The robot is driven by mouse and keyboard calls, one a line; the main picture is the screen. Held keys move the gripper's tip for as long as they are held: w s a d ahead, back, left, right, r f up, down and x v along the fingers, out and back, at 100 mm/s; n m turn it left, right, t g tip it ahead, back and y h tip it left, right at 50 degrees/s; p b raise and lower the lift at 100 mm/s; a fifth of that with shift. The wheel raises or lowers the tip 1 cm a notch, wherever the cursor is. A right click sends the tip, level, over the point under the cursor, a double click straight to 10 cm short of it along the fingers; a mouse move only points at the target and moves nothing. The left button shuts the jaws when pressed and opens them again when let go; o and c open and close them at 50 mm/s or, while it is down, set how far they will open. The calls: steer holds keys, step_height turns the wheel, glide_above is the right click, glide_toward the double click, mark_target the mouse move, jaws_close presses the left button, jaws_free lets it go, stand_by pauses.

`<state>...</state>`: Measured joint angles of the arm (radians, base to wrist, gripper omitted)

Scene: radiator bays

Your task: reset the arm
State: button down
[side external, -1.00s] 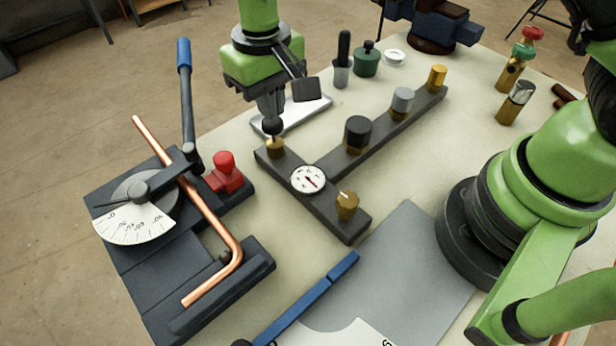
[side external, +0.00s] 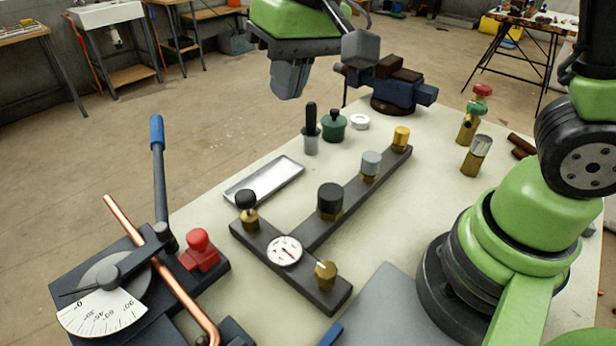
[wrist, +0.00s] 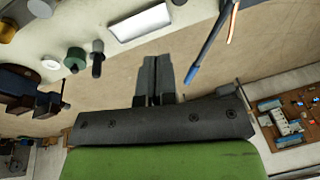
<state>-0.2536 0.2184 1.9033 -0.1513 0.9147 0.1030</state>
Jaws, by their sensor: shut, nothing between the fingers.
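My gripper (side external: 288,80) is raised high above the far edge of the workbench in the side external view. Its dark fingers are together and hold nothing. In the wrist view my gripper (wrist: 158,65) also shows with its two fingers side by side, over the floor beyond the bench edge. My green arm comes from the base at the right of the bench.
A dark manifold (side external: 310,225) carries several knobs and a gauge (side external: 284,251). A pipe bender (side external: 100,290) with a blue-tipped lever (side external: 157,140) and copper pipe stands at left. A metal tray (side external: 264,181), green pot (side external: 334,127) and vise (side external: 400,84) lie behind.

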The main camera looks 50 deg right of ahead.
steer(key=s+d+r+m+t, duration=0.1)
steer(key=s+d+r+t, duration=0.1)
steer(key=s, duration=0.5)
steer(key=s+d+r+m+t, duration=0.1)
steer(key=s+d+r, duration=0.3)
steer(key=s, duration=0.4)
steer(key=shift+t+y, duration=0.3)
steer(key=shift+t, duration=0.6)
